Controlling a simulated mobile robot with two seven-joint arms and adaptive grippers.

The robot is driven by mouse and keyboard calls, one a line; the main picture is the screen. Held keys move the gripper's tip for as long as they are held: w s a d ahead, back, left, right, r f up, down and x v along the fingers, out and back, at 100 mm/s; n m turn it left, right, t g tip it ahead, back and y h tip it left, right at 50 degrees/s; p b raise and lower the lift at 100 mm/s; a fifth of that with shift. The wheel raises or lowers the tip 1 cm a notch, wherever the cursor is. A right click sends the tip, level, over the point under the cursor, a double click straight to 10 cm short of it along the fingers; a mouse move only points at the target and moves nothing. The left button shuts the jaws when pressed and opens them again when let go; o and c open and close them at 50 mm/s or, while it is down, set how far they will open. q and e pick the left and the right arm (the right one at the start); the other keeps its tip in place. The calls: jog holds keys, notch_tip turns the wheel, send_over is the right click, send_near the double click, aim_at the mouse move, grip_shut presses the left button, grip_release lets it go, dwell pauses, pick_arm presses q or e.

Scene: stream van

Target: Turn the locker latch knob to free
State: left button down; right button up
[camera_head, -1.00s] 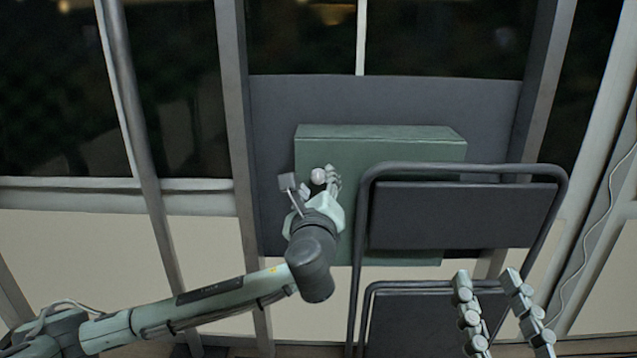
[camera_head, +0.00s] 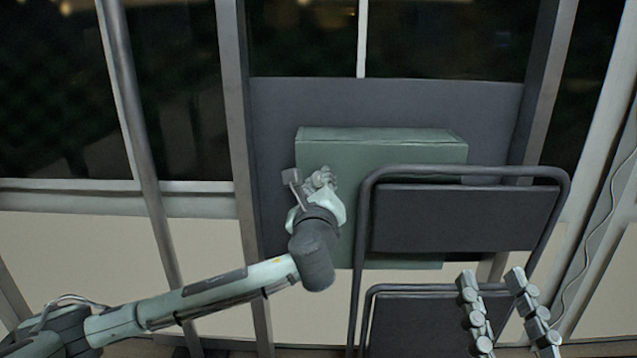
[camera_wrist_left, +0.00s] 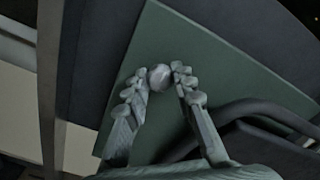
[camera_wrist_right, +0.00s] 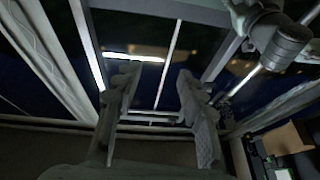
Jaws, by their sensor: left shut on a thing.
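The green locker (camera_head: 400,150) is fixed on a dark panel ahead. Its pale round latch knob (camera_wrist_left: 160,76) shows on the green face in the left wrist view. In the head view my left gripper (camera_head: 321,180) is at the locker's left part and covers the knob. In the left wrist view the fingertips of my left gripper (camera_wrist_left: 158,78) sit on either side of the knob, shut on it. My right gripper (camera_head: 497,280) is low at the right, away from the locker. In the right wrist view its fingers (camera_wrist_right: 160,85) are apart with nothing between them.
A folding chair or step with a dark tubular frame (camera_head: 365,215) and dark panels (camera_head: 462,218) stands before the locker's right and lower part. It also shows in the left wrist view (camera_wrist_left: 262,105). A grey post (camera_head: 240,150) rises left of the locker.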

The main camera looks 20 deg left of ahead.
pick_arm(q)
jog(key=shift+n, duration=0.3)
pick_arm(e)
jog(key=shift+f, duration=0.1)
pick_arm(q)
jog(key=shift+n, duration=0.6)
jog(key=shift+f+n+p, duration=0.1)
jog(key=shift+n+p, duration=0.2)
jog(key=shift+n, duration=0.9)
jog(key=n, duration=0.3)
jog(key=shift+n+p, duration=0.3)
jog(key=shift+n, duration=0.1)
jog(key=n, duration=0.7)
jog(key=shift+n, duration=1.3)
pick_arm(e)
jog(key=shift+w+d+f+g+h, duration=0.1)
jog(key=shift+w+f+g+h, duration=0.2)
jog(key=shift+f, duration=0.35)
jog(key=shift+w+d+f+g+h, duration=0.1)
jog(key=shift+w+f+g, duration=0.05)
jog(key=shift+f+g, duration=0.4)
jog(key=shift+w+f+g+h, duration=0.2)
jog(key=shift+w+f+g, duration=0.05)
jog(key=shift+f, duration=0.5)
